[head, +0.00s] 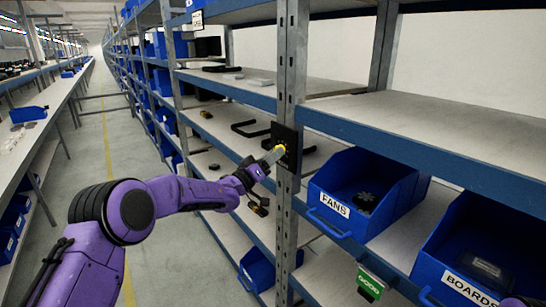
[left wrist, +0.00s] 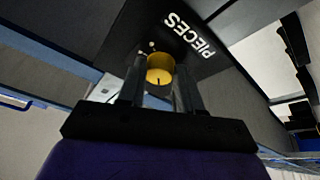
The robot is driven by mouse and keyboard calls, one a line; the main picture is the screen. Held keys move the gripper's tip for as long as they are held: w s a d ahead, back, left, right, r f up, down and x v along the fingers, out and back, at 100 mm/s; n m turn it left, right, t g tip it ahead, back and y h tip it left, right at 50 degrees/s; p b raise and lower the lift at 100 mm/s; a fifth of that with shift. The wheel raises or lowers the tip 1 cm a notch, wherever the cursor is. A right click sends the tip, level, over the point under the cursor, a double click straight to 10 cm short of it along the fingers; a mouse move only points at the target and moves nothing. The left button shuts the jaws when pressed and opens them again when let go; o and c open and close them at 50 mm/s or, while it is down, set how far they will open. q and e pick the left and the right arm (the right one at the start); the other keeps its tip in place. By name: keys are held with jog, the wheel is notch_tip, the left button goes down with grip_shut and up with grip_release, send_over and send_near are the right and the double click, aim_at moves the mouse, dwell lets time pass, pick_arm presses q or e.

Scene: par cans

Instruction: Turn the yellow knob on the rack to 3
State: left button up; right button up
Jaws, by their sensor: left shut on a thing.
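The yellow knob (head: 281,148) sits on a black plate (head: 288,136) fixed to a grey rack upright. In the left wrist view the knob (left wrist: 160,65) stands between the two fingers of my left gripper (left wrist: 158,84), which is shut on it. A small dark mark shows on the knob's near face. White letters reading PIECES are on the plate (left wrist: 205,58), and a small pale dot lies beside the knob. The scale numbers cannot be read. In the head view my left gripper (head: 274,154) reaches the plate from the left. My right gripper is not in view.
A blue FANS bin (head: 335,207) and a blue BOARDS bin (head: 450,280) stand on the shelf right of the upright. Shelf edges run above and below the plate. A green-framed display (head: 370,283) hangs low. The aisle (head: 125,140) at left is clear.

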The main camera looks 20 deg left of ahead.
pick_arm(q)
jog(key=shift+w+a+f+m+g+h+b, duration=0.1)
jog(key=shift+m+g+h+b, duration=0.55)
jog(key=shift+m+b, duration=1)
jog(key=shift+w+a+r+m+g+h+b, duration=0.1)
jog(key=shift+m+g+h+b, duration=0.6)
jog(key=shift+m+b, duration=0.95)
jog(key=shift+a+f+m+g+h+b, duration=0.1)
jog(key=shift+m+g+h+b, duration=0.25)
jog(key=shift+m+h+b, duration=1.25)
jog(key=shift+m+y+p, duration=0.3)
jog(key=shift+m+y, duration=0.45)
jog(key=shift+m, duration=0.05)
jog(key=o, duration=1)
jog(key=shift+o, duration=0.2)
